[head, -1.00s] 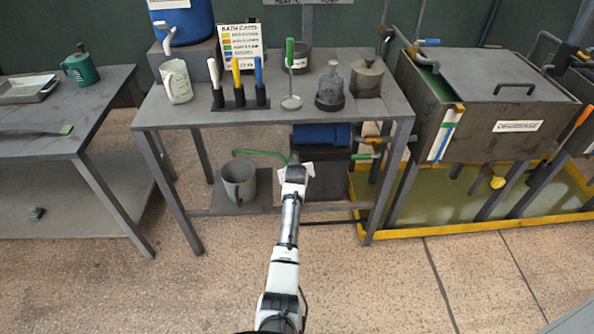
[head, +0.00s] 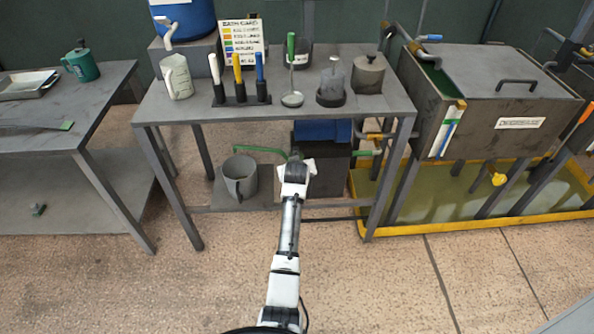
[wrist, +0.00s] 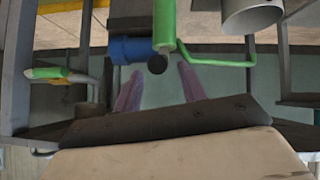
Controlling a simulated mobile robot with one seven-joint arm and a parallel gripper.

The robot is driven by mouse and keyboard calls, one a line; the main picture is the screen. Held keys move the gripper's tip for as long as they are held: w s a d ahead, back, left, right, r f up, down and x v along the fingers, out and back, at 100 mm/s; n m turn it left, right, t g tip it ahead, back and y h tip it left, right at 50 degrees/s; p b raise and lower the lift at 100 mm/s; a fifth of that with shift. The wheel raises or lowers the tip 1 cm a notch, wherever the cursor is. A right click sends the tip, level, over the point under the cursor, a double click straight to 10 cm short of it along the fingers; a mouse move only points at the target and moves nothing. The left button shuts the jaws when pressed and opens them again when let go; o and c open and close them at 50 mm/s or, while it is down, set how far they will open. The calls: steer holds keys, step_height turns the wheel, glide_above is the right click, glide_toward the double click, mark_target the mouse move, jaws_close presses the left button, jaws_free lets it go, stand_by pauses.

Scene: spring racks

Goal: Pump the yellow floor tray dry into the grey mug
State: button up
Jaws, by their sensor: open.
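The yellow floor tray (head: 480,228) lies on the floor under the degrease tank at right, with greenish liquid (head: 440,200) in it. The grey mug (head: 240,180) stands upright on the low shelf under the bench. A green bent pipe (head: 262,151) reaches left to above the mug. Beside the pipe is the blue pump body (head: 322,131). My gripper (wrist: 160,85) is open. A green handle (wrist: 165,25) with a dark end shows between and beyond its fingers; I cannot tell if they touch it. The grey mug (wrist: 250,15) also shows in the wrist view, partly cut off.
A dark box (head: 330,175) stands under the pump. A green-handled valve (head: 365,155) is right of it. The bench top (head: 200,112) is above, with brushes, a ladle and pots. Bench legs flank the space. The floor in front is clear.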

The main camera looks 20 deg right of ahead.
steer(key=b+v, duration=0.1)
steer(key=v, duration=0.8)
stand_by(0.9)
